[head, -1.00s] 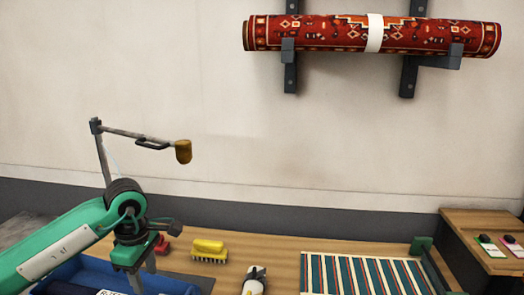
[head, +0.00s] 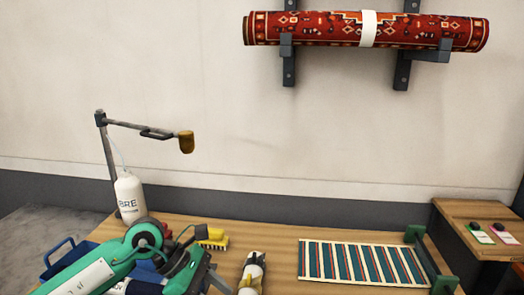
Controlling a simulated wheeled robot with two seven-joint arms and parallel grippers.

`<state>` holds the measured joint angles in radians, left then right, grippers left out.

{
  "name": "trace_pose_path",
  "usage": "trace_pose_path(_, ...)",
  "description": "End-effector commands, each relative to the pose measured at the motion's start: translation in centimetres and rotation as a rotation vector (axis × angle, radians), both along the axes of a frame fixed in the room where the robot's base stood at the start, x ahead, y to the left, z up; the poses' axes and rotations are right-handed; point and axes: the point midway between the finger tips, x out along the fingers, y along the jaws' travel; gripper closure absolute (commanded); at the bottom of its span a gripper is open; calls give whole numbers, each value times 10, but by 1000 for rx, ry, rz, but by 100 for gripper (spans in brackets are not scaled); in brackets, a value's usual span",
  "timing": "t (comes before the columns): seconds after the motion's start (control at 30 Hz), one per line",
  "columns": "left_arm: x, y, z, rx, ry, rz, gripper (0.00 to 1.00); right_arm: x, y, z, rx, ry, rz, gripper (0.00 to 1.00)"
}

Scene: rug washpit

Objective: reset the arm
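My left arm (head: 95,268), teal with a white label, comes in from the lower left. It bends at a round joint (head: 145,235) over the bench's left part. Its far end is dark and crowded against the things around the blue bin. I cannot make out the fingers, or whether they hold anything. My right arm and gripper are not in view.
A blue bin (head: 52,262), a white bottle (head: 130,197) and a post with a yellow-headed boom (head: 186,142) stand at left. A yellow brush (head: 214,238), a white bottle-like object (head: 252,272) and a striped rug (head: 362,264) lie on the bench. A rolled red rug (head: 320,30) hangs on wall brackets.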

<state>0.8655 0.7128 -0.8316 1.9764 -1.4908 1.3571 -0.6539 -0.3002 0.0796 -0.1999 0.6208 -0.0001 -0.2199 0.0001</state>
Motion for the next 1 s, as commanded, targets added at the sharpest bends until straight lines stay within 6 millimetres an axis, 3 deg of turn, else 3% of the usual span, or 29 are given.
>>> trace_pose_path(0.1,-23,-46,17,-281,117,55,58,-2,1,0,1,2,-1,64)
trace_pose_path(0.2,-34,-72,43,-522,239,131,58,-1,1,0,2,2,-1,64)
trace_pose_path(0.3,-38,-85,70,-751,378,227,58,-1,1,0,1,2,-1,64)
trace_pose_path(0.43,-32,-83,101,-1032,581,378,58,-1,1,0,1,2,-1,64)
trace_pose_path(0.6,-9,-52,118,-1364,873,625,58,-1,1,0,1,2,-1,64)
trace_pose_path(0.73,12,-16,106,-1585,1109,852,58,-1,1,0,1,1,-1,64)
trace_pose_path(0.87,25,25,72,-1774,1349,1108,58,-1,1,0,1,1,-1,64)
trace_pose_path(1.0,24,68,15,-1933,1599,1427,58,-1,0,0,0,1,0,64)
